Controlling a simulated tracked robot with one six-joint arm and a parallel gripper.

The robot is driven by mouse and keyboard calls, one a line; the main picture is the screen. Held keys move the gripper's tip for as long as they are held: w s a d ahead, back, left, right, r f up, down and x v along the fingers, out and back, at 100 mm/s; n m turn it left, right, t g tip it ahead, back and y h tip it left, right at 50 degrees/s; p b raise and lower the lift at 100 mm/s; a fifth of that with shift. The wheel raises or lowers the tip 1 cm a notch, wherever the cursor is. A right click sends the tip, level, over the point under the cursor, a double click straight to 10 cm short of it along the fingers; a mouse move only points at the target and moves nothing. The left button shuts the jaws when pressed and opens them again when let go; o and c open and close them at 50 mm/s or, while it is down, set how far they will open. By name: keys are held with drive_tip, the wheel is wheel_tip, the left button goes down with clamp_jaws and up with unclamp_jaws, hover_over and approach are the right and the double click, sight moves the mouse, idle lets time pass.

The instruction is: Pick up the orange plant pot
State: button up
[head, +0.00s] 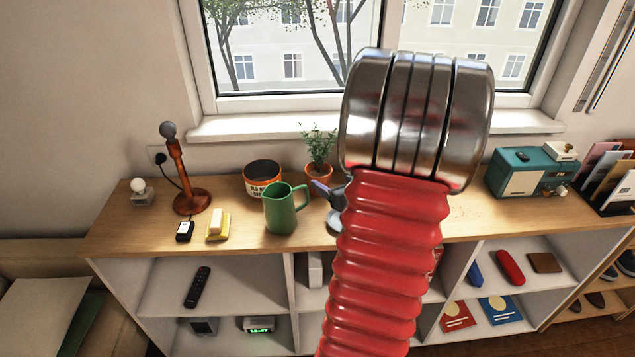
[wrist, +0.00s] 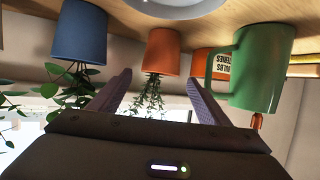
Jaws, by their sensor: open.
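The orange plant pot (head: 318,180) with a leafy green plant stands on the wooden top of the shelf unit, by the window wall. It shows upside down in the wrist view (wrist: 161,52), near the middle. My gripper (wrist: 158,82) is open, its two dark purple fingers apart. In the wrist view the pot appears between and beyond the fingertips, with the foliage between the fingers; I cannot tell whether they touch. In the head view my red arm and metal wrist hide most of the gripper; a purple finger shows just in front of the pot.
A green jug (head: 281,210) stands close on the pot's left, with an orange tin (head: 262,178) behind it. A blue plant pot (wrist: 79,32) is on the other side, hidden in the head view. The window sill is behind.

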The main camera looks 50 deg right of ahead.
approach(315, 172)
drive_tip(key=shift+x, duration=1.35)
drive_tip(key=shift+d, duration=0.15)
drive_tip(key=shift+x, duration=2.55)
drive_tip(key=c, duration=1.1)
